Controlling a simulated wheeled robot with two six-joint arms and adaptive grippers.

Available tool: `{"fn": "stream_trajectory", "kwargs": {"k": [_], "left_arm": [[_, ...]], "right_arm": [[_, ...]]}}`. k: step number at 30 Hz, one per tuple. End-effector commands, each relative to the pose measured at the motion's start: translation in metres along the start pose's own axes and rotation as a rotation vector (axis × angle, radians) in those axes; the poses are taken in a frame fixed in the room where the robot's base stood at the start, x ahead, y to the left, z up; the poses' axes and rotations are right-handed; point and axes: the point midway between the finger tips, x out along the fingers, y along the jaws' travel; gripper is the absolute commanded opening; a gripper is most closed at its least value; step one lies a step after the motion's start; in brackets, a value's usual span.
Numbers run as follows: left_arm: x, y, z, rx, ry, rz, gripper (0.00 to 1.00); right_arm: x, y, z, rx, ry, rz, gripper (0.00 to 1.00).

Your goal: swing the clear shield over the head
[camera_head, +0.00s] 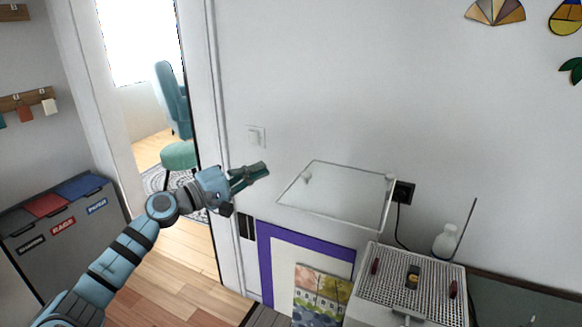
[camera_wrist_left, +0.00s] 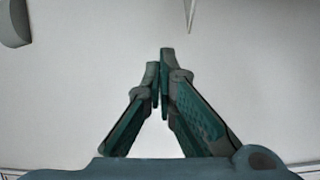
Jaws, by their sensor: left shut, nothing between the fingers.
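The clear shield (camera_head: 338,192) is a see-through panel with pale edges. It stands raised and tilted behind a perforated metal-topped unit (camera_head: 385,262), with a small round knob (camera_head: 306,178) near its left side. My left gripper (camera_head: 264,170) is shut and empty, to the left of the shield and apart from it in the picture. Its closed fingers also show in the left wrist view (camera_wrist_left: 160,62), against a pale surface. A small dark and amber part (camera_head: 412,277) sits on the perforated top; I cannot tell whether it is the head. My right gripper is out of view.
A black socket (camera_head: 403,191) with a hanging cable is on the wall right of the shield. A white bottle (camera_head: 445,241) stands behind the unit. A purple frame (camera_head: 265,255) and a painting (camera_head: 318,292) lean below the shield. Sorting bins (camera_head: 60,235) stand at left.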

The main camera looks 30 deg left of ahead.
Motion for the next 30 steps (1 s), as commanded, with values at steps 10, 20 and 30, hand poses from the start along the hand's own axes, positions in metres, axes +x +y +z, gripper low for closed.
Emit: {"fn": "stream_trajectory", "kwargs": {"k": [10,20,30], "left_arm": [[0.067,0.002,-0.001,-0.005,0.003,0.0,0.0],[0.083,0.001,0.029,0.0,0.0,-0.008,0.0],[0.079,-0.003,0.038,0.0,0.003,-0.006,0.0]], "right_arm": [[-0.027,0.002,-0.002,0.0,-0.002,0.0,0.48],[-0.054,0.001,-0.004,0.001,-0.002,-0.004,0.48],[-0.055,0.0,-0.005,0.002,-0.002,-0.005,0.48]]}}
